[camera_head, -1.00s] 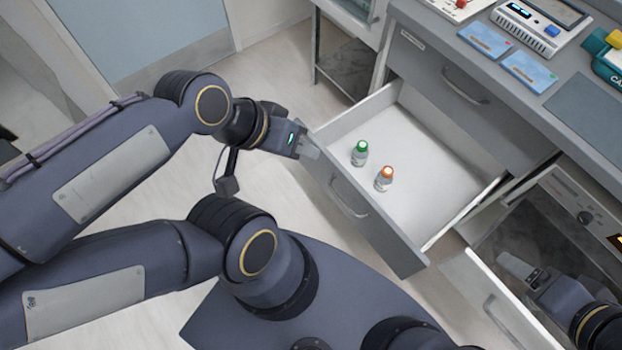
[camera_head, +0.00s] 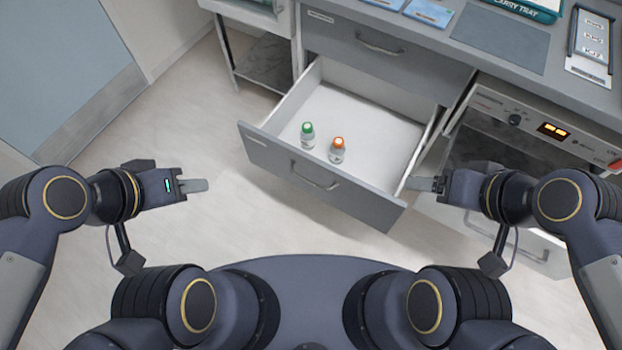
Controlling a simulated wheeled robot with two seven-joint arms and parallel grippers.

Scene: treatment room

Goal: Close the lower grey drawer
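The lower grey drawer (camera_head: 263,146) is pulled well out from under the counter. A green-capped bottle (camera_head: 307,137) and an orange-capped bottle (camera_head: 337,151) stand upright inside, near its front. Its front panel carries a bar handle (camera_head: 316,182). My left gripper (camera_head: 200,186) is over the floor, left of the drawer front and apart from it. My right gripper (camera_head: 416,184) is by the drawer's right front corner; I cannot tell whether it touches. Each gripper's fingers show as one grey piece, so their opening is unclear. Neither visibly holds anything.
A closed upper drawer (camera_head: 375,53) sits above the open one. To the right is an appliance (camera_head: 540,125) with a lit display, and a lower panel with a handle (camera_head: 500,238) under my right arm. Bare floor (camera_head: 215,235) lies in front on the left.

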